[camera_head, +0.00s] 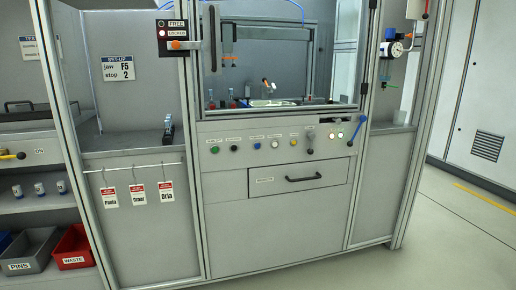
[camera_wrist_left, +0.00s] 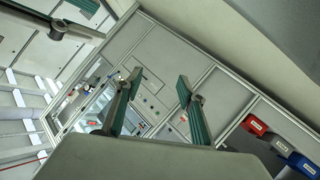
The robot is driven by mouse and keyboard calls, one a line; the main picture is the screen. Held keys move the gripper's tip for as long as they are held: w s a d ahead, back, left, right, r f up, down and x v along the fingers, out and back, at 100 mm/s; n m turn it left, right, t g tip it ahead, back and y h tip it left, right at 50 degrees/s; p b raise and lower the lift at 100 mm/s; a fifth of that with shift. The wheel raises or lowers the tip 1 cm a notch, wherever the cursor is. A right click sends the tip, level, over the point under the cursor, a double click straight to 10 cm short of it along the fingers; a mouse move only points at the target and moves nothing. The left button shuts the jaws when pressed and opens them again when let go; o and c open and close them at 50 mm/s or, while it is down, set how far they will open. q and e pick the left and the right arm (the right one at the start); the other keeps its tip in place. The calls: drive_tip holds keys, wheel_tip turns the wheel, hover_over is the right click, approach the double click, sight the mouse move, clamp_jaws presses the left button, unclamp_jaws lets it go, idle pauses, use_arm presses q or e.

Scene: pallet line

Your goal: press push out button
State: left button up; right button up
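A row of small controls sits on the grey front panel (camera_head: 280,140) of the cell in the head view. From left to right it has a green button (camera_head: 215,149), a black button (camera_head: 234,148), a blue button (camera_head: 257,146), another blue control (camera_head: 275,144) and a yellow one (camera_head: 293,142). The labels above them are too small to read, so I cannot tell which is push out. My left gripper (camera_wrist_left: 160,79) is open and empty in its wrist view, its fingers wide apart and away from the tilted panel beyond. Neither gripper shows in the head view.
Below the controls is a drawer with a black handle (camera_head: 304,178). A FREE/LOCKED sign (camera_head: 173,29) is beside the window. Tags (camera_head: 138,194) hang at left, near red (camera_head: 72,247) and grey bins. Floor at right is clear.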

use_arm(q)
clamp_jaws()
idle(1.2)
drive_tip(key=shift+w, duration=0.1)
